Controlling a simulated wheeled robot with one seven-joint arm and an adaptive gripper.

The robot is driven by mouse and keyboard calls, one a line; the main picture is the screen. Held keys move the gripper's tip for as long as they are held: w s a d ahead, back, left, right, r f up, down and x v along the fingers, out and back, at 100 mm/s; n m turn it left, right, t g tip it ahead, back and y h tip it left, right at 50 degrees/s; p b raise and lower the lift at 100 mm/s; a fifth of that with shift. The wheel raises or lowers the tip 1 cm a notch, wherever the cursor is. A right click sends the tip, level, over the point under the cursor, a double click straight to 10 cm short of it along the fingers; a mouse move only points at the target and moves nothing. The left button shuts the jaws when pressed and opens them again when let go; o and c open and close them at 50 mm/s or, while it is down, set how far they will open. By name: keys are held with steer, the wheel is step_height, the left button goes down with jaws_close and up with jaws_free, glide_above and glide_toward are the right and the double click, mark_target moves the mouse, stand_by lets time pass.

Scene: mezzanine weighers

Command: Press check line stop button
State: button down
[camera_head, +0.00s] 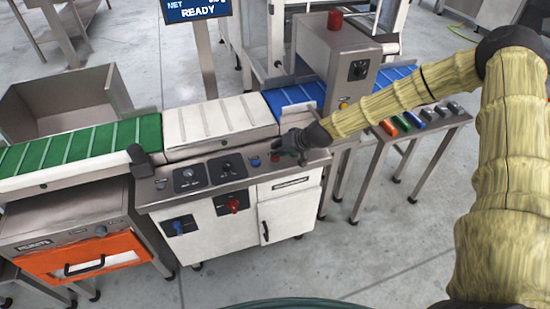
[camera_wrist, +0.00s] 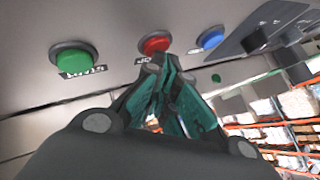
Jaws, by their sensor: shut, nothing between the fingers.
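In the wrist view a row of round buttons sits on the grey panel: a green button (camera_wrist: 75,58), a red button (camera_wrist: 154,45) and a blue button (camera_wrist: 211,39). Black labels lie by the green and red ones; the red one's label is partly hidden by my fingers. My gripper (camera_wrist: 160,64) is shut and empty, its green fingertips close to the red button. I cannot tell whether they touch it. In the head view my gripper (camera_head: 284,145) is over the right end of the control panel (camera_head: 215,190) of the white cabinet.
A conveyor with a green belt (camera_head: 60,150), a white belt (camera_head: 215,120) and a blue belt (camera_head: 300,95) runs behind the panel. A grey machine head (camera_head: 330,50) straddles the blue belt. Dials (camera_head: 187,178) sit on the panel's left. An orange-fronted unit (camera_head: 85,260) stands at the left.

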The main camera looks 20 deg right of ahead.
stand_by(0.6)
steer(key=shift+r+p, duration=0.4)
steer(key=shift+r, duration=0.35)
steer(key=shift+r+p, duration=1.6)
steer(key=shift+r, duration=0.9)
